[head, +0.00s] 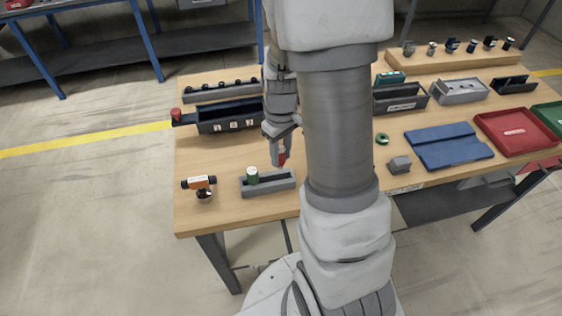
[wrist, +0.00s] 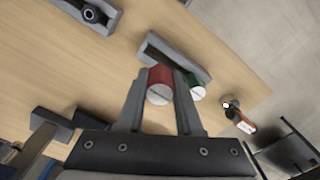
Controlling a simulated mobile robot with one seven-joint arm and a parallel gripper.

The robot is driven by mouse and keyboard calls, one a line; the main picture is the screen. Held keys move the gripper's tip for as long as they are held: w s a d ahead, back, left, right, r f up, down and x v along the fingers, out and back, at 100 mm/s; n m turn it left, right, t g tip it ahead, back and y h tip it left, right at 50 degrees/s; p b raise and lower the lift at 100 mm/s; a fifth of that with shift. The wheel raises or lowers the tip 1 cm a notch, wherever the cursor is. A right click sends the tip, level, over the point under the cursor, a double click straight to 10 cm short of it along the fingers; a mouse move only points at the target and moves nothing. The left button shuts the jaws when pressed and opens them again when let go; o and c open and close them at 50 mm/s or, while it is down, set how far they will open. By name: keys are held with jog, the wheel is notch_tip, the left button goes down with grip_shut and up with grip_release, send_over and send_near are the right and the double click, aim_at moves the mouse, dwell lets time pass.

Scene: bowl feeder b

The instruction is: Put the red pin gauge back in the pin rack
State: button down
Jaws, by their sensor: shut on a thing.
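The red pin gauge (wrist: 160,84) has a red body and a pale round end face. It sits between the fingers of my gripper (wrist: 161,92), which is shut on it. In the head view, my gripper (head: 279,152) points down with the red gauge (head: 282,158) at its tip. The grey block that looks like the pin rack (head: 278,185) lies just below, near the table's front edge. A green pin (head: 252,175) stands upright in its left part; its right part looks empty. The rack also shows behind the gauge in the wrist view (wrist: 182,62).
An orange-and-black tool (head: 199,183) stands left of the rack. A dark bin (head: 230,117) and a knobbed strip (head: 220,91) lie behind. A grey block (head: 399,165), blue mat (head: 447,146) and red tray (head: 515,132) are to the right.

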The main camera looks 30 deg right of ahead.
aim_at(281, 168)
jog(key=shift+f, duration=1.95)
jog(key=shift+f+b, duration=0.4)
jog(key=shift+b, duration=0.05)
jog(key=c, duration=0.6)
grip_release()
jog(key=shift+r, duration=0.15)
